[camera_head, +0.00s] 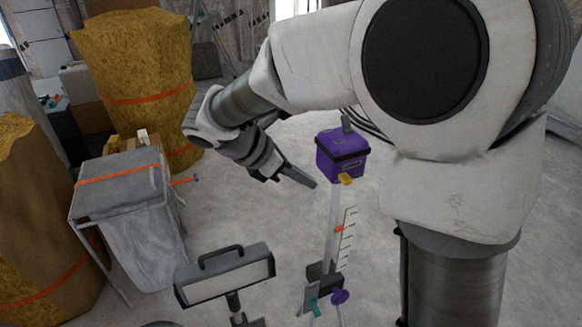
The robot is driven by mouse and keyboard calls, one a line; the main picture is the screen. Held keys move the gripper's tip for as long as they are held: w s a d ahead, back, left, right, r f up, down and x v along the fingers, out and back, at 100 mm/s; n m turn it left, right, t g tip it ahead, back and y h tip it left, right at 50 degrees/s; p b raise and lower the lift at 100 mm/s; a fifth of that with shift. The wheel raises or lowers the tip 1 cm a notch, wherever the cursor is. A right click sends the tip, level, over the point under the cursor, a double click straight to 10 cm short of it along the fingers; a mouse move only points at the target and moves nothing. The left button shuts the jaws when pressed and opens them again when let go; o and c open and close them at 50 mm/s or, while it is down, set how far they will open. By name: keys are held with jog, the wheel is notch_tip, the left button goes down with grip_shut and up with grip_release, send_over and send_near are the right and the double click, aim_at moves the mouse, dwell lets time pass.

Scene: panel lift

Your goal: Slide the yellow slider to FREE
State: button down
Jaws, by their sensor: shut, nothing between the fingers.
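The yellow slider (345,179) is a small knob at the lower front edge of the purple box (342,152), at the top of the lift's pale mast (331,225). Any FREE marking is too small to read. My gripper (312,184) is shut and empty. It points down to the right, and its tips appear just left of the purple box's lower corner and apart from the slider in the picture. I cannot tell the depth gap between them.
A scale with an orange pointer (339,229) runs beside the mast. Teal (313,306) and purple (340,296) knobs sit at its foot. A work lamp (225,276) stands front left. A grey-covered stand (120,185) and yellow wrapped rolls (135,70) fill the left.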

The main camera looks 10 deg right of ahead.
aim_at(352, 172)
jog(key=shift+w+d+f+p, duration=0.1)
jog(key=shift+w+d+f, duration=0.25)
jog(key=shift+d, duration=0.6)
jog(key=shift+w+d+f+p, duration=0.1)
jog(key=shift+w+d+f, duration=0.2)
jog(key=shift+d, duration=0.7)
jog(key=shift+w+d+f+p, duration=0.1)
jog(key=shift+w+d+f, duration=0.25)
jog(key=shift+d, duration=0.6)
jog(key=shift+w+d+p, duration=0.2)
jog(key=shift+w+d, duration=0.05)
jog(key=shift+d, duration=0.55)
jog(key=shift+w+d+p, duration=0.2)
jog(key=shift+d+p, duration=0.05)
jog(key=shift+d, duration=0.6)
jog(key=shift+w+d+p, duration=0.2)
jog(key=shift+w+d, duration=0.05)
jog(key=shift+d, duration=0.55)
